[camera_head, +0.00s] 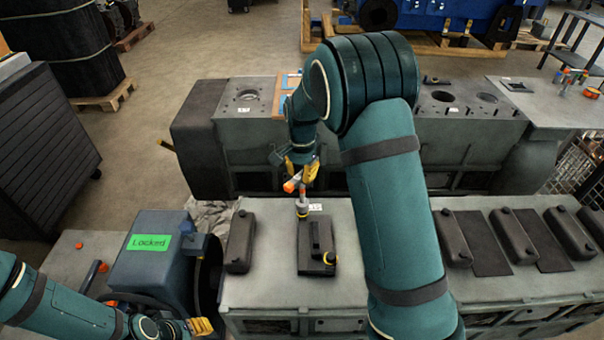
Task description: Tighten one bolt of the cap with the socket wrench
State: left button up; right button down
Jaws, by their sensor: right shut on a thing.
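The right gripper (301,170), with yellow fingers, is shut on the socket wrench (301,200), which has an orange part near the fingers. The wrench points down, and its lower end, by a yellow ring, is at the far left part of the cap (318,240). I cannot tell whether it sits on a bolt there. The cap is a dark block on a dark plate on the grey engine block (275,290).
Several dark covers (450,238) stand along the block to the right, and one (240,242) stands left of the cap. A blue-grey machine with a green "Locked" label (149,242) is at the left. A second grey block (245,110) lies behind.

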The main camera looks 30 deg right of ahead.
jog(key=shift+n, duration=1)
jog(key=shift+f, duration=0.1)
